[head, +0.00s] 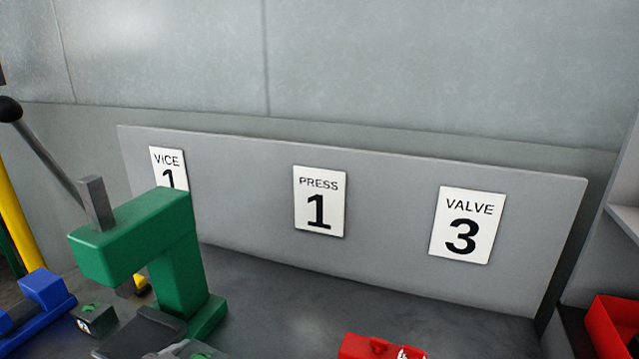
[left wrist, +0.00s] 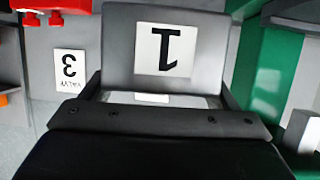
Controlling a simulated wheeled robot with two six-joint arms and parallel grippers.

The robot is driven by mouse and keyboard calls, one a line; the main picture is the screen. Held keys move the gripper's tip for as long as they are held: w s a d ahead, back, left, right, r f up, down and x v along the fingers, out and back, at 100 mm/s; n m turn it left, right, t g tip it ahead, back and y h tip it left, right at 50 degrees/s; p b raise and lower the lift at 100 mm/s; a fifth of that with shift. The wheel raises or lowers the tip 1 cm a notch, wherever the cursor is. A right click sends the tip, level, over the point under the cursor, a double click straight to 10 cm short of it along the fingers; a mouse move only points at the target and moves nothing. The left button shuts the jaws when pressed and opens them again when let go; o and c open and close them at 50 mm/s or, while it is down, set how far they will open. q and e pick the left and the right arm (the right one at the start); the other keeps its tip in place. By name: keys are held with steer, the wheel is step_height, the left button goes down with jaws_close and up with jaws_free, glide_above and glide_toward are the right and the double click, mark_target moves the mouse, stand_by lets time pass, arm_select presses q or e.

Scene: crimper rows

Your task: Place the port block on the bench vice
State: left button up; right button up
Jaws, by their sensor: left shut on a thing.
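In the left wrist view, which is upside down, a grey block with a white "1" plate, taken to be the port block (left wrist: 118,50), sits between the dark fingers of my left gripper (left wrist: 163,90). The gripper is shut on it. No arm of mine is clearly visible in the head view. A blue device at its lower left edge (head: 48,290), cut off by the frame, looks like the bench vice. A sign marked "VICE 1" (head: 168,160) is on the back panel, partly behind a green press. My right gripper is not in view.
The green press (head: 130,240) with a black-knobbed lever stands at the left; it also shows in the left wrist view (left wrist: 265,70). A small dark block with a green ring (head: 97,320) sits beside it. A red device (head: 365,347) is at the bottom, a red bin (head: 610,325) at right.

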arm_select(q)
steer(key=s+d+m+b, duration=0.1)
steer(key=s+b, duration=0.1)
steer(key=s, duration=0.5)
steer(key=shift+d+r+g+h, duration=0.3)
steer(key=shift+d+r+h, duration=0.05)
steer(key=shift+r+h, duration=0.05)
steer(key=w+a+f+n+t+y+b, duration=0.1)
steer(key=w, duration=0.7)
steer(key=w+a+f+n+y+b, duration=0.1)
steer(key=w+a+b, duration=0.1)
steer(key=w, duration=0.5)
steer(key=f, duration=0.9)
steer(key=shift+w+d+f+p, duration=0.1)
steer(key=shift+d+f+p, duration=0.15)
steer(key=shift+f+p, duration=0.1)
